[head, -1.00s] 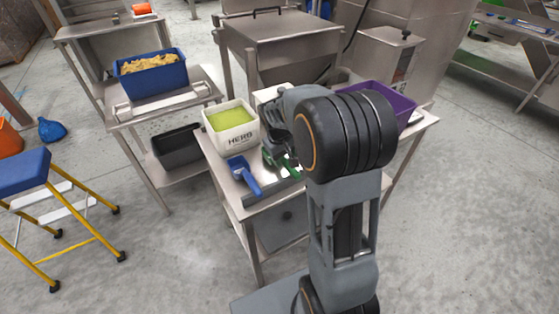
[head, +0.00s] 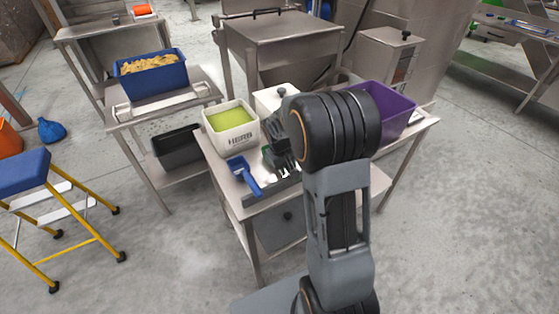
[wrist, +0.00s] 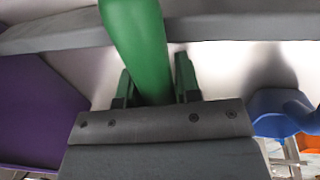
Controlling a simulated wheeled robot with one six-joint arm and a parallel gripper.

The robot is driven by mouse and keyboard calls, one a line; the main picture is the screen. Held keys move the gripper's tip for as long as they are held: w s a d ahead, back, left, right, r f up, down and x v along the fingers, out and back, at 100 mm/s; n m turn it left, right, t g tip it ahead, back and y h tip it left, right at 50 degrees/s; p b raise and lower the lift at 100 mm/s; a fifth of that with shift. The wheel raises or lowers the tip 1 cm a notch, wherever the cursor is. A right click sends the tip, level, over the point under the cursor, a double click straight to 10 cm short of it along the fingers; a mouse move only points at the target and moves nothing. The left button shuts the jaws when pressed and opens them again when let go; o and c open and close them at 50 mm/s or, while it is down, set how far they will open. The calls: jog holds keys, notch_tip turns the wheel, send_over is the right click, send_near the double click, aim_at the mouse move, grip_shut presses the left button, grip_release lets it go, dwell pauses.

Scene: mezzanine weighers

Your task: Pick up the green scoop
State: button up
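The green scoop's handle (wrist: 142,45) runs down the middle of the wrist view, from the top edge to between my fingers. My gripper (wrist: 156,85) is open, with one finger on each side of the handle; whether either finger touches it is hard to tell. In the head view my gripper (head: 283,158) is low over the steel table, and it and my arm hide most of the green scoop (head: 267,152). Only a small green patch shows there. The rest of the scoop is hidden.
A blue scoop (head: 243,174) lies to the left on the table. A white tub labelled HERB (head: 231,138) stands behind it. A purple bin (head: 385,108) is at the right, and a white lidded container (head: 270,101) is behind my gripper. A grey bar edges the table front.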

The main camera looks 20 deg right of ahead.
jog(key=c, duration=0.5)
jog(key=shift+r, duration=0.15)
